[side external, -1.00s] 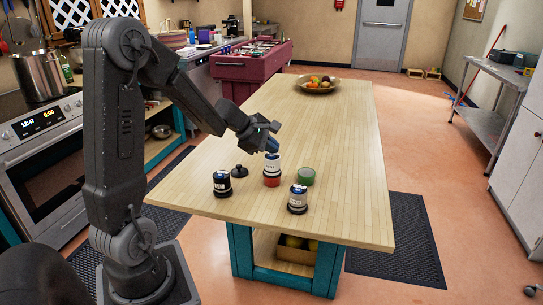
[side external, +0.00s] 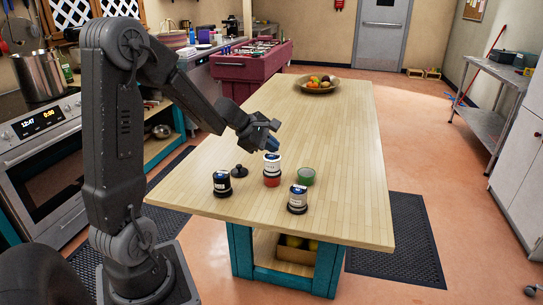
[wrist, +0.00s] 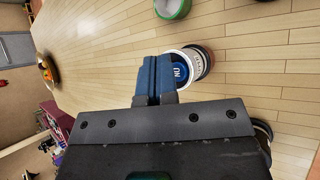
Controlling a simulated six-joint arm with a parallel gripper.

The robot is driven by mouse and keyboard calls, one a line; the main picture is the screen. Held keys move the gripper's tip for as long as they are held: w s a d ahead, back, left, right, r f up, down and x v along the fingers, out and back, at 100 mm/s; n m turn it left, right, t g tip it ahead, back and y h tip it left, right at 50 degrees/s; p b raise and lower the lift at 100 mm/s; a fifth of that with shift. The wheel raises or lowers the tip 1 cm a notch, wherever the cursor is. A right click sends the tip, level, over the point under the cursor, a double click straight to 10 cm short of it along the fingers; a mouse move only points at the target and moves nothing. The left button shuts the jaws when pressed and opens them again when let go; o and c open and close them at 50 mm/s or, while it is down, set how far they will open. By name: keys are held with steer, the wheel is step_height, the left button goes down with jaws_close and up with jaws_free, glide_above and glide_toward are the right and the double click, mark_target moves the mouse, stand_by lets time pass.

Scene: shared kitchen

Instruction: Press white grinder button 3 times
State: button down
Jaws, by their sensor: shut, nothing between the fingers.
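The white grinder (side external: 272,168) stands upright on the wooden table, with a white body above a reddish lower part. In the wrist view its white rim (wrist: 203,76) and blue round button (wrist: 181,69) with white lettering show just right of my fingers. My gripper (side external: 271,146) is shut and empty, its blue fingers pointing down close above the grinder top. A small gap seems to show between fingertips and top. In the wrist view the shut fingers (wrist: 153,75) hide part of the grinder's left side.
A dark grinder (side external: 222,184) stands to the left and a grey-and-black one (side external: 298,199) stands in front. A black lid-like piece (side external: 239,171) and a green-topped container (side external: 306,176) are nearby. A fruit bowl (side external: 316,86) sits at the far end. The table's right side is clear.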

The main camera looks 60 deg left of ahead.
mark_target(271, 157)
steer(key=shift+r, duration=0.3)
step_height(271, 157, up, 6)
stand_by(0.7)
stand_by(0.5)
steer(key=s+d+r+m+g+h, duration=0.1)
steer(key=s+d+r+m, duration=0.15)
steer(key=d+m, duration=0.45)
steer(key=s+d+r+m+g, duration=0.1)
steer(key=s+d+m, duration=0.35)
steer(key=d, duration=0.45)
steer(key=s+d+f+m+y, duration=0.1)
steer(key=s+d+m, duration=0.2)
steer(key=s+m, duration=0.3)
steer(key=s+d+f+m+g+y, duration=0.1)
steer(key=s+d+m, duration=0.3)
steer(key=s+m, duration=0.3)
steer(key=shift+m, duration=0.35)
